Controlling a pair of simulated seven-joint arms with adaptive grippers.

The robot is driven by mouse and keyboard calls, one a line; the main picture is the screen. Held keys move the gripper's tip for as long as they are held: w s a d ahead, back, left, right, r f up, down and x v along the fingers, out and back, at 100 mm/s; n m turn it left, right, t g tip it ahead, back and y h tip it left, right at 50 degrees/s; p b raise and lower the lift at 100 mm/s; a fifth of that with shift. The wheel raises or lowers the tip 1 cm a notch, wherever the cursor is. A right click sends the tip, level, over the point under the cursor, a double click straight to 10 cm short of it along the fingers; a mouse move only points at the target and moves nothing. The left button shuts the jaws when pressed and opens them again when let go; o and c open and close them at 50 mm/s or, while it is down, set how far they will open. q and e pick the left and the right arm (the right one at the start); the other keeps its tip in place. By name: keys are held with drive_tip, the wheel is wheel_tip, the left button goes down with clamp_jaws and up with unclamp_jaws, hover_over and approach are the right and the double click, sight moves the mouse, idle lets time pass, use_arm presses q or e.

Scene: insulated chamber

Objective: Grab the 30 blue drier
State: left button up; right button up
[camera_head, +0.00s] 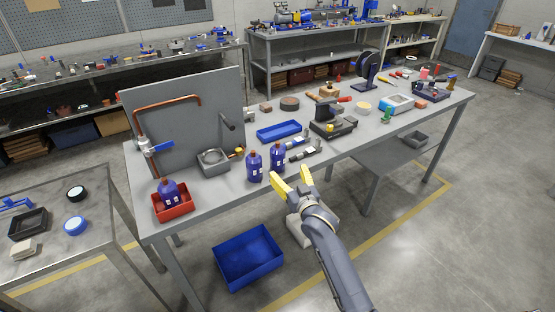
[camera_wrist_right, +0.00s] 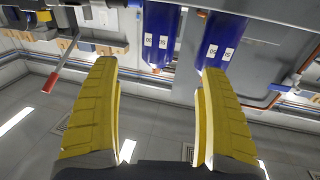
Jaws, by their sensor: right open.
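Three dark blue bottles with small white labels are on the grey workbench. One bottle (camera_head: 254,166) and a second bottle (camera_head: 277,158) stand upright side by side near the front edge. A third bottle (camera_head: 169,192) sits in the red tray (camera_head: 174,211) at the left end. The labels are too small to read surely, so I cannot tell which is 30. My right gripper (camera_head: 291,180) is open and empty, just in front of the second bottle. In the right wrist view, two bottles (camera_wrist_right: 161,35) (camera_wrist_right: 221,40) show beyond the yellow fingers (camera_wrist_right: 156,72). My left gripper is out of view.
An upright grey panel rises at the back left. A blue bin (camera_head: 247,258) is on the floor.

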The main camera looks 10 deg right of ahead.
sight(280, 159)
drive_tip(key=w, duration=0.5)
drive_tip(key=shift+w+a, duration=0.35)
drive_tip(key=shift+w, duration=0.05)
drive_tip(key=shift+w+a, duration=0.2)
drive_tip(key=shift+w, duration=2.7)
drive_tip(key=c, duration=1.4)
drive_tip(key=shift+c, duration=0.8)
drive_tip(key=shift+r, duration=0.15)
